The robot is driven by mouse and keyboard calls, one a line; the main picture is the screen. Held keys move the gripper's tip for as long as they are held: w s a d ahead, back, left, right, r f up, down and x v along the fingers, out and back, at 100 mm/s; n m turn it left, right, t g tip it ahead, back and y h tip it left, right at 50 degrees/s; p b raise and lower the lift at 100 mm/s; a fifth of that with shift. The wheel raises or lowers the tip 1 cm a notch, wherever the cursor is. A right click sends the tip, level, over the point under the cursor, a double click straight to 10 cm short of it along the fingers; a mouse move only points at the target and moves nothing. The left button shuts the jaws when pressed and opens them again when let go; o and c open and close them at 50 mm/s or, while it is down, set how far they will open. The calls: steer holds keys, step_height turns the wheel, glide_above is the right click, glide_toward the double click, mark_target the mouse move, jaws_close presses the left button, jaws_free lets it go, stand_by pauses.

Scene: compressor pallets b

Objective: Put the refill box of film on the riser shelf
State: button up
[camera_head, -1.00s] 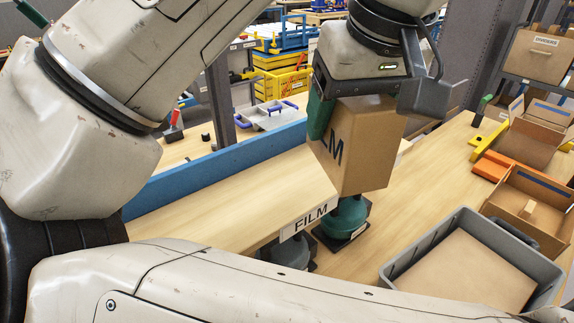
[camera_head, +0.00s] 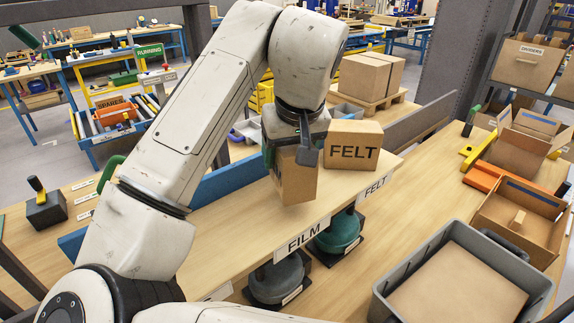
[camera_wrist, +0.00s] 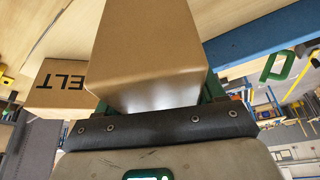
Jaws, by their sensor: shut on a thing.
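I cannot tell whether the box's underside touches the shelf. In the wrist view the film box (camera_wrist: 145,50) fills the space between the jaws (camera_wrist: 160,100).
A FELT box (camera_head: 352,152) stands on the shelf close to the right of the held box. A blue board (camera_head: 225,178) and a grey board (camera_head: 420,122) edge the shelf's back. A grey tote (camera_head: 455,275) is at front right.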

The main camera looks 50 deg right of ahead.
mark_target(290, 161)
steer(key=shift+s+a+x, duration=0.1)
steer(key=shift+s+x, duration=0.05)
steer(key=shift+x, duration=0.8)
steer(key=shift+s+a+x, duration=0.15)
steer(key=shift+x, duration=0.8)
steer(key=shift+f, duration=0.25)
steer(key=o, duration=1.3)
steer(key=shift+r, duration=0.2)
steer(key=v, duration=1.1)
steer(key=shift+s+a+r+b, duration=0.15)
steer(key=shift+s+r+b, duration=0.05)
steer(key=shift+r+b, duration=0.15)
